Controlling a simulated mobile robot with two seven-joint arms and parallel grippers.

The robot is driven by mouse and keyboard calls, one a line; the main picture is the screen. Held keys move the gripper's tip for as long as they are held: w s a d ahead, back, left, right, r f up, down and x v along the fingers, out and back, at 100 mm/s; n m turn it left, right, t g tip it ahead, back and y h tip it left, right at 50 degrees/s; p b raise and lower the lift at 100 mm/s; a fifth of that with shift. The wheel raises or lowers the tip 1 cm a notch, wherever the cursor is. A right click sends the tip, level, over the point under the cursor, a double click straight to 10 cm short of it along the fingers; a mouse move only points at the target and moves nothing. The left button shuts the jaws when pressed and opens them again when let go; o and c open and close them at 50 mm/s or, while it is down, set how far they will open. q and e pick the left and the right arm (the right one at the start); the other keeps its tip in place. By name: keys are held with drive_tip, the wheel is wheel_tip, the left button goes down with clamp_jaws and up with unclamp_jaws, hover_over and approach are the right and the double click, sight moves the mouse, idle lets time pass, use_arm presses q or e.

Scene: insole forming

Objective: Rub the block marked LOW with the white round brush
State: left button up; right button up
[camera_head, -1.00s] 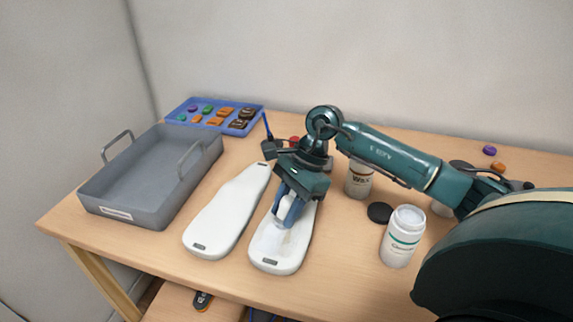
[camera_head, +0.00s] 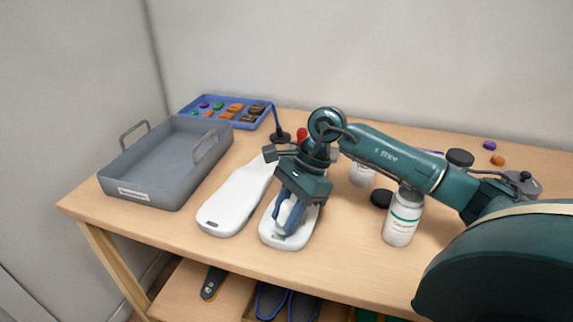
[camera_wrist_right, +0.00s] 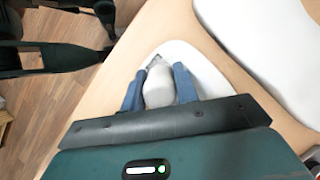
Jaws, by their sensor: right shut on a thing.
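Two white sole-shaped blocks lie side by side on the table: the left block (camera_head: 228,206) and the right block (camera_head: 303,238). Each has a small dark mark at its near end, too small to read, so I cannot tell which is LOW. My right gripper (camera_head: 287,218) is over the near end of the right block. Its blue fingers (camera_wrist_right: 158,90) are shut on a white rounded thing (camera_wrist_right: 158,86), apparently the white round brush. The brush is at or just above the block; contact is hidden. My left gripper is not in view.
A grey tray (camera_head: 122,191) with two handles stands at the left, with a blue tray (camera_head: 186,119) of small coloured pieces behind. A white jar (camera_head: 402,222) and a black lid (camera_head: 381,198) are right of the blocks. A lower shelf (camera_head: 180,290) shows below.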

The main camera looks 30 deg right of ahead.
sight(287, 204)
wheel_tip(287, 204, up, 3)
drive_tip(key=shift+s+a+f+p, duration=0.1)
drive_tip(key=shift+s+a+p, duration=0.05)
drive_tip(key=shift+p, duration=0.4)
drive_tip(key=shift+r+p, duration=0.4)
drive_tip(key=shift+r, duration=0.15)
drive_tip(key=shift+r+p, duration=0.45)
drive_tip(key=shift+r, duration=0.35)
wheel_tip(287, 204, up, 2)
drive_tip(key=shift+r+p, duration=0.1)
drive_tip(key=shift+p, duration=0.45)
drive_tip(key=shift+r, duration=0.25)
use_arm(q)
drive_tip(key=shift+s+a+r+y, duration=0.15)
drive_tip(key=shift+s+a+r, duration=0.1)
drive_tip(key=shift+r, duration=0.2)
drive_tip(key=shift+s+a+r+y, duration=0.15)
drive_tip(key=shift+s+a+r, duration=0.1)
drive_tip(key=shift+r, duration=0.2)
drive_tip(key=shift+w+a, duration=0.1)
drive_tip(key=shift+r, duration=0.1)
